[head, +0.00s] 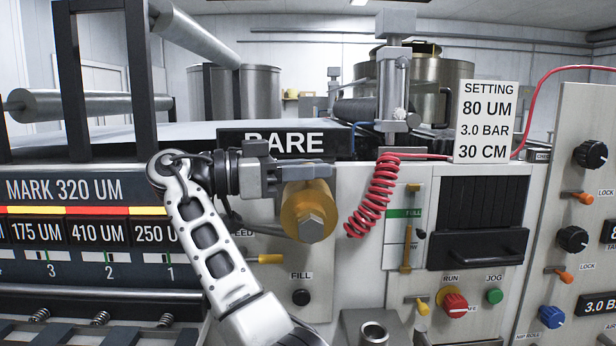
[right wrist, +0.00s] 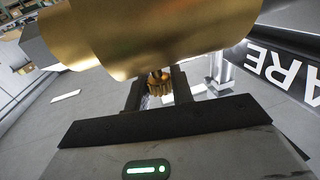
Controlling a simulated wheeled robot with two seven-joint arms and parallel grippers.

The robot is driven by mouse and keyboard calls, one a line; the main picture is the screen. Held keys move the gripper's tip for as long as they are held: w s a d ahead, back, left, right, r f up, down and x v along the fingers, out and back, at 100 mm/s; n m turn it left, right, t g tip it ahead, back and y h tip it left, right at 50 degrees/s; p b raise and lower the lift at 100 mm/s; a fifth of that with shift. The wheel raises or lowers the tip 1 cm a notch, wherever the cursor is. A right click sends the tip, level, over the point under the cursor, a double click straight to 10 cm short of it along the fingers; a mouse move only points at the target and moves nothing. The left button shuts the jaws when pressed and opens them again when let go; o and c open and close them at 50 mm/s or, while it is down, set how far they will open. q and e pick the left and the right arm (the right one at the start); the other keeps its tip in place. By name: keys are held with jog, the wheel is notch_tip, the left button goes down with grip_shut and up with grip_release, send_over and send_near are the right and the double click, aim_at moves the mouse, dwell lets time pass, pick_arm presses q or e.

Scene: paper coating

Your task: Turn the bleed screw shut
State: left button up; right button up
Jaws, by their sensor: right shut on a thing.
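The bleed screw (right wrist: 160,84) is a small knurled brass knob below a large brass cylinder in the right wrist view. My right gripper (right wrist: 158,92) has one finger on each side of the knob and is shut on it. In the head view the right gripper (head: 288,175) sits at the upper side of the brass cylinder (head: 308,212), which has a hex end facing me. The screw itself cannot be made out there, and its turn angle cannot be told. My left gripper is not in view.
A coiled red hose (head: 378,192) hangs just right of the cylinder. Below are the FILL button (head: 301,297) and a brass lever (head: 270,259). A setting card (head: 485,122) stands on the panel top. The BARE sign (head: 285,142) is close behind the gripper.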

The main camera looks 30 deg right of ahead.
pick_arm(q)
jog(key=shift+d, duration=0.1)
pick_arm(e)
jog(key=shift+r+m+g, duration=0.15)
jog(key=shift+m+g, duration=0.25)
jog(key=shift+g, duration=0.2)
jog(key=o, duration=0.9)
jog(key=shift+d, duration=0.1)
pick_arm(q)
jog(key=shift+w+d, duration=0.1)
pick_arm(e)
jog(key=shift+o, duration=0.2)
